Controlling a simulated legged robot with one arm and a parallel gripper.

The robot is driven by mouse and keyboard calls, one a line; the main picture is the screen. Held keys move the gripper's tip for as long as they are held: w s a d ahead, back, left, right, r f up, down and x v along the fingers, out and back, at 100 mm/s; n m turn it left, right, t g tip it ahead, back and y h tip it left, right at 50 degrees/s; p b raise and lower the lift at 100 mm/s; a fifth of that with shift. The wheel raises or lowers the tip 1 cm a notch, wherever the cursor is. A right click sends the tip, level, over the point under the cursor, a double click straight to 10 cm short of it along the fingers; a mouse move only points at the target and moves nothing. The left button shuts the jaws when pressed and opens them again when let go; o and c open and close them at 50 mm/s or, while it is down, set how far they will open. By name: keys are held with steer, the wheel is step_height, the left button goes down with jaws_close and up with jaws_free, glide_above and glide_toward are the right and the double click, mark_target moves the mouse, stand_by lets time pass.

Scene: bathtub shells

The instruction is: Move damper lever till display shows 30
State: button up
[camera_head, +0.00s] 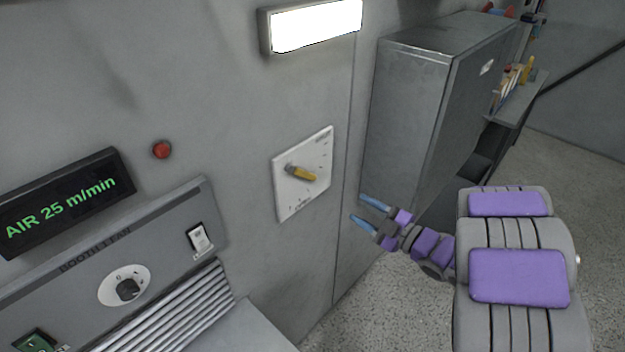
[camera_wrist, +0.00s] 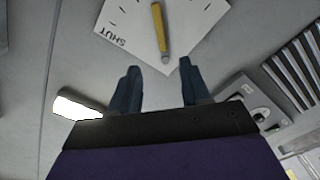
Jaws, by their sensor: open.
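The damper lever (camera_head: 302,173) is a yellow handle on a grey pivot, set on a white square dial plate (camera_head: 287,202) on the grey wall. In the head view it points right and slightly down. The lever (camera_wrist: 159,28) also shows in the wrist view, with the word SHUT on the plate (camera_wrist: 120,22). The display (camera_head: 66,202) at the left reads AIR 25 m/min in green. My gripper (camera_head: 364,208) is open and empty, with blue fingers to the right of and below the plate. In the wrist view the gripper (camera_wrist: 158,88) points toward the plate, apart from the lever.
A panel marked BOOTH CLEAN (camera_head: 165,235) with a knob, switches and a vent grille juts out at lower left. A red button (camera_head: 162,150) and a lit lamp (camera_head: 315,25) are on the wall. A grey cabinet (camera_head: 405,120) stands right of the plate.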

mark_target(306, 176)
steer(key=b+x, duration=0.1)
steer(key=x, duration=1.6)
steer(key=shift+w+a+b, duration=0.15)
steer(key=shift+a+b, duration=0.1)
steer(key=shift+b, duration=0.15)
steer(key=shift+c, duration=0.2)
jaws_close()
